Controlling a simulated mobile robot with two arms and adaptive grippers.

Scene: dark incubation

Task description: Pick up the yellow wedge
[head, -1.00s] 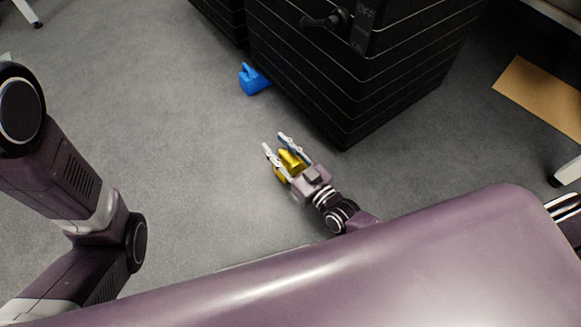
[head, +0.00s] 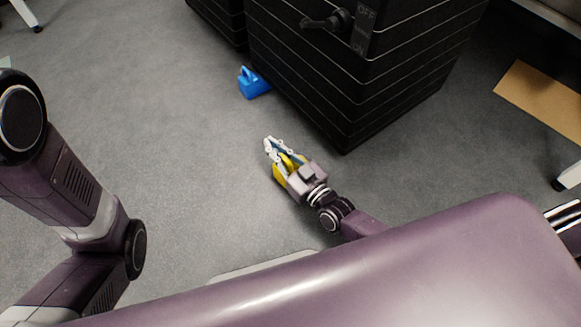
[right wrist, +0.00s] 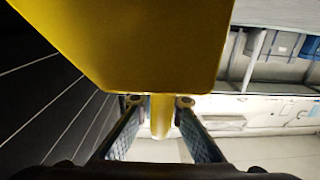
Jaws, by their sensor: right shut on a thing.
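The yellow wedge (head: 279,171) is between the fingers of my right gripper (head: 269,143), low over the grey floor. In the head view the fingers and palm hide part of the wedge. In the right wrist view the yellow wedge (right wrist: 150,45) fills the upper middle, and a narrow yellow part of it runs down between the two fingers. My left arm shows at the left of the head view, but its gripper is out of frame.
A black ridged cabinet (head: 350,85) with a dark handle stands just beyond and right of my right gripper. A blue object (head: 253,83) lies on the floor beside it. A tan sheet (head: 545,98) lies at the right. The floor left of the gripper is clear.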

